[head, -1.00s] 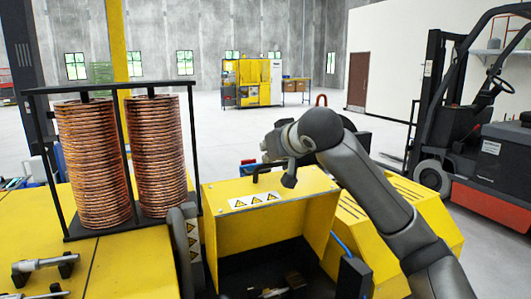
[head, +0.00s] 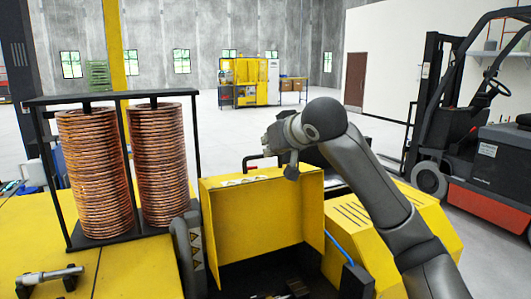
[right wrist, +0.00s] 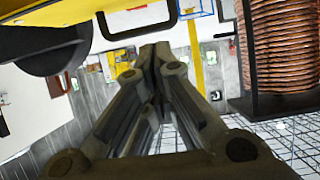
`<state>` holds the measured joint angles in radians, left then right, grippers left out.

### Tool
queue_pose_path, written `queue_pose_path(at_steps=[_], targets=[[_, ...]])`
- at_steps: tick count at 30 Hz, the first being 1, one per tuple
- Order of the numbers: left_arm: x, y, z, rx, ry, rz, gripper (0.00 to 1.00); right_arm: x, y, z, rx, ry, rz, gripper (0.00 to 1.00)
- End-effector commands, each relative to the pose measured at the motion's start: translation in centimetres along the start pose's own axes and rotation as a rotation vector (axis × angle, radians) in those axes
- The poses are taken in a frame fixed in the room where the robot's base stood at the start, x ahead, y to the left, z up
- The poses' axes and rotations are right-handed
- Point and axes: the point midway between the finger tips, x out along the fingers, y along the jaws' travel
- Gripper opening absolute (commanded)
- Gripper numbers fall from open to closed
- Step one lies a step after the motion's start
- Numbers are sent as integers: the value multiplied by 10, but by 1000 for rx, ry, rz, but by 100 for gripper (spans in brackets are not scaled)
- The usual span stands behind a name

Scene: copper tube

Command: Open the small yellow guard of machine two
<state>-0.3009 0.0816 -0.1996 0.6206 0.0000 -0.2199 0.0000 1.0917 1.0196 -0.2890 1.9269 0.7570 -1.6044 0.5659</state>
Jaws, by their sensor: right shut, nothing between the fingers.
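The small yellow guard (head: 262,222) stands tilted up over the dark machine opening in the head view, its top strip with warning labels seen nearly edge-on. Its dark handle (head: 250,158) shows at the top edge. My right gripper (head: 272,143) is above and behind that edge, partly hidden by my own wrist. In the right wrist view the fingers (right wrist: 160,58) are together and empty. The black handle (right wrist: 138,32) and the yellow guard (right wrist: 70,14) are just beyond the tips there. I cannot tell whether the fingers touch the handle. My left gripper is not in view.
Two copper coils (head: 95,170) stand in a black frame left of the guard. A sloped yellow housing (head: 385,225) with slots is on the right. A forklift (head: 490,150) stands farther right. The floor behind is clear up to a distant yellow machine (head: 248,82).

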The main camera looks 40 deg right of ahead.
Motion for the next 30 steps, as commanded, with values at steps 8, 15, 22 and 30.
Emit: queue_pose_path(at_steps=[8, 15, 22, 30], targets=[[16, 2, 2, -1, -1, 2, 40, -50, 0, 0, 0, 4, 0, 0], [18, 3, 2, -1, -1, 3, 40, -62, 1, 0, 0, 1, 1, 0], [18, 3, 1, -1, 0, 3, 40, -53, -7, 10, -19, -17, -6, 0], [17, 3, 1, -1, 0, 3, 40, 14, -64, 107, -167, -144, -68, 0]])
